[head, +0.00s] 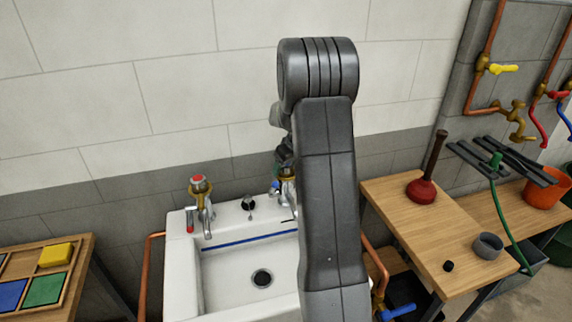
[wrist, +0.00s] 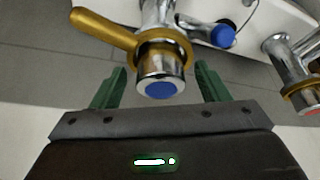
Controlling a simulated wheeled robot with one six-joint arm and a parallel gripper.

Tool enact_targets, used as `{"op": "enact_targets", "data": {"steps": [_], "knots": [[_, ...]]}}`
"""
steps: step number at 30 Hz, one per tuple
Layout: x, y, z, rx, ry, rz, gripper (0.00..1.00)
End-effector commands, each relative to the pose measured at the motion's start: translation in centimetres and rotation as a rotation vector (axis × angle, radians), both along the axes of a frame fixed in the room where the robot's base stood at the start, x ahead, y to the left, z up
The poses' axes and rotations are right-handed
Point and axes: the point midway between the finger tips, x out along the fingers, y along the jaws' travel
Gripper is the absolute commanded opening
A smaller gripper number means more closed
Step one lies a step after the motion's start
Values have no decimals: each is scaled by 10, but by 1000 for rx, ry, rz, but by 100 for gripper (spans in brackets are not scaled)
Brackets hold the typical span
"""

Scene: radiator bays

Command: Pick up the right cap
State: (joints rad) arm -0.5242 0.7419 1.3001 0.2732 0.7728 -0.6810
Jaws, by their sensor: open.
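The right tap stands at the back right of the white sink (head: 181,260), mostly hidden by my arm in the head view. Its cap (wrist: 161,80), chrome with a blue disc on its end, shows in the wrist view above a gold collar (wrist: 178,46) with a gold lever. My gripper (wrist: 161,66) is open, its two green fingers apart on either side of the cap in the picture. I see no contact with either finger. The left tap (head: 200,203), with a red-topped cap, stands at the sink's back left.
A wooden bench (head: 398,208) at the right holds a red plunger (head: 421,190), a grey cup (head: 487,246) and a small black piece (head: 448,266). A tray with coloured blocks (head: 55,253) is at the left. The tiled wall (head: 100,100) is close behind the sink.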

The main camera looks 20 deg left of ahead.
Motion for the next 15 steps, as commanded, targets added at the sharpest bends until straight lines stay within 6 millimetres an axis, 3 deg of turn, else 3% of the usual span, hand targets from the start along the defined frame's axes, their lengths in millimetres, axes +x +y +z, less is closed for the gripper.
{"op": "enact_targets", "data": {"steps": [5,13,15], "knots": [[0,0,-1,0,0,0,69],[0,0,0,0,0,0,21],[0,0,0,1,-1,1,20]]}}
